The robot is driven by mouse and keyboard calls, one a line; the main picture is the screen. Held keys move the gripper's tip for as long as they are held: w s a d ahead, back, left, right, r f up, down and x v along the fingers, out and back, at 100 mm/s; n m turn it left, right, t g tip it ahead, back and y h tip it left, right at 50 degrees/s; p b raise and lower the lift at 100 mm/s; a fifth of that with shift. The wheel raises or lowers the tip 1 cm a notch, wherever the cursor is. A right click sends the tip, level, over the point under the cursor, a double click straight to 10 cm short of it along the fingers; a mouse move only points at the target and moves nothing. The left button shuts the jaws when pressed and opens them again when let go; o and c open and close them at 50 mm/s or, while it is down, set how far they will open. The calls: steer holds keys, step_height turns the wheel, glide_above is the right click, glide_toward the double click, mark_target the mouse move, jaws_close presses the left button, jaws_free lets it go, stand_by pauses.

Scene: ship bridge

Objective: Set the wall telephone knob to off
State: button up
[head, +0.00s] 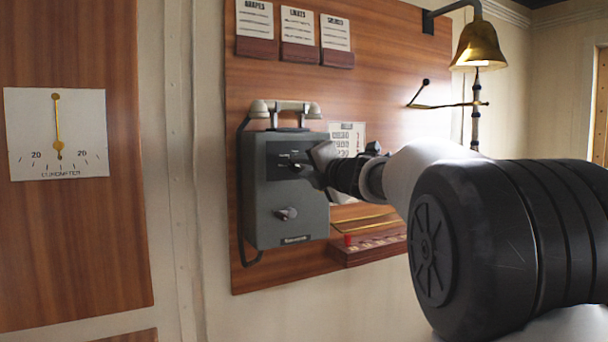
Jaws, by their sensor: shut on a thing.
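The wall telephone (262,215) is a grey box mounted on a wooden wall panel, with a handset (285,108) resting across its top. A dark plate on its upper front carries a knob (297,166), mostly hidden by my gripper. My gripper (308,168) reaches in from the right and is shut on this knob. The knob's exact pointing direction and the small labels around it are too small to read. A second control, a lower knob (286,214), sits on the lower front of the box and is clear of my gripper.
A brass bell (478,45) hangs at the upper right. A small wooden rack (367,248) with a red piece is below my gripper. Card holders (297,35) are above the telephone. A clinometer (57,134) is on the left panel. The wall left of the telephone is free.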

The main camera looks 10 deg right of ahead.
steer(key=shift+f+n+b, duration=0.1)
steer(key=shift+n+b, duration=0.35)
steer(key=shift+n, duration=0.55)
steer(key=o, duration=1.1)
steer(key=shift+c, duration=0.2)
steer(key=shift+s, duration=0.1)
